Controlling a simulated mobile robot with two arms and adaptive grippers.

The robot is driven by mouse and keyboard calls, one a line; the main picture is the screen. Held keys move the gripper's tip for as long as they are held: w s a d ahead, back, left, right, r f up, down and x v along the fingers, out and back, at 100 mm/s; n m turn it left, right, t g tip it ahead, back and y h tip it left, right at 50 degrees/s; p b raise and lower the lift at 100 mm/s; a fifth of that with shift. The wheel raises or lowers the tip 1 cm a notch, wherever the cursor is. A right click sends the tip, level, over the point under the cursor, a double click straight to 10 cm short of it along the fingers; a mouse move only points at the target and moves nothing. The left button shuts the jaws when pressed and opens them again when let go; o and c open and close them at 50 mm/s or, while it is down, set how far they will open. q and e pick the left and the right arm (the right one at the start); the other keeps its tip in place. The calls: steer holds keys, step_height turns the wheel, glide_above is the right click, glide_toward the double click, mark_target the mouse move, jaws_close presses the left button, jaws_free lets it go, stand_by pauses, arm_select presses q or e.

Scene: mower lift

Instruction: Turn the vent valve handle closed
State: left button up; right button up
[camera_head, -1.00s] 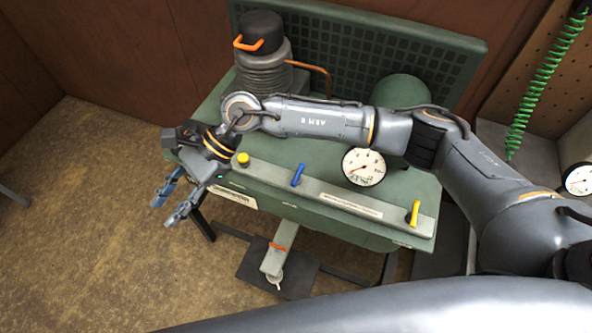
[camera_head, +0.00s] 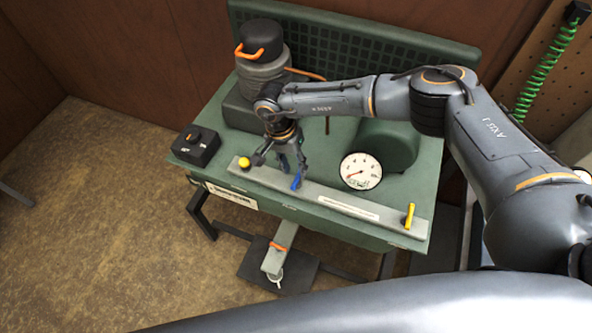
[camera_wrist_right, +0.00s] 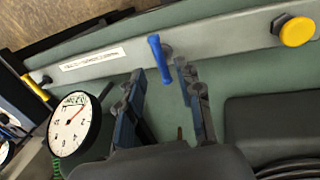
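A blue lever handle (camera_head: 296,183) stands on the grey valve rail (camera_head: 349,208) along the front of the green bench. A yellow lever handle (camera_head: 409,215) is at the rail's right end. Neither lever shows a readable name, so I cannot tell which is the vent valve. My right gripper (camera_head: 290,168) points down at the rail beside the blue handle. In the right wrist view, the blue handle (camera_wrist_right: 159,60) shows between and just past the two fingertips of the open gripper (camera_wrist_right: 160,75). Contact cannot be made out. My left gripper is not in view.
A yellow round knob (camera_head: 244,163) is at the rail's left end. A pressure gauge (camera_head: 361,171) stands behind the rail, near the gripper's right side. A black box (camera_head: 196,147) with an orange knob sits at the bench's left corner. A dark-capped canister (camera_head: 262,62) stands behind.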

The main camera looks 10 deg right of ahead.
mark_target(297, 178)
steer(key=shift+s+d+f+p, duration=0.15)
steer(key=shift+f+p, duration=0.1)
steer(key=shift+f, duration=0.8)
steer(key=shift+s+d+f+p, duration=0.1)
steer(key=shift+d+f+p, duration=0.1)
steer(key=shift+f, duration=0.85)
steer(key=shift+c, duration=0.4)
jaws_close()
